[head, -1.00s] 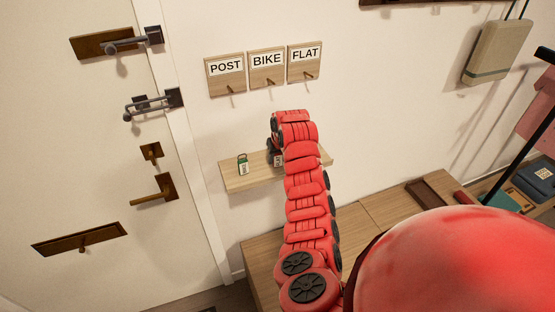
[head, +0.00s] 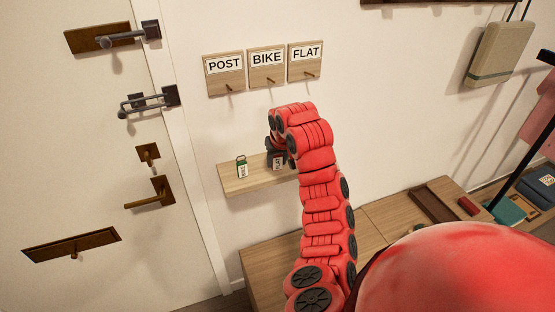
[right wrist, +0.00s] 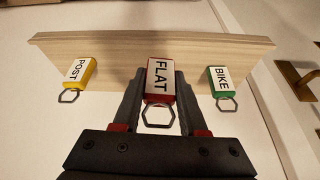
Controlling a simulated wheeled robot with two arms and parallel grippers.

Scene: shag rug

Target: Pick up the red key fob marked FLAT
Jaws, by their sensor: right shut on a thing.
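The red key fob marked FLAT (right wrist: 159,80) shows its white label and metal ring in the right wrist view. My right gripper (head: 277,151) is shut on it, one finger on each side. In the head view the fob (head: 278,163) shows just below the gripper, at the wooden shelf (head: 240,184); I cannot tell whether it still touches the shelf. A green fob marked BIKE (right wrist: 222,83) and a yellow fob marked POST (right wrist: 77,73) stand apart on either side. The yellow fob is hidden by my arm in the head view. My left gripper is out of view.
Above the shelf hang wooden plaques with pegs, marked POST (head: 224,78), BIKE (head: 267,76) and FLAT (head: 305,70). A white door (head: 75,160) with dark handles is at the left. A wooden bench (head: 375,212) with a brown tray (head: 432,204) runs below right.

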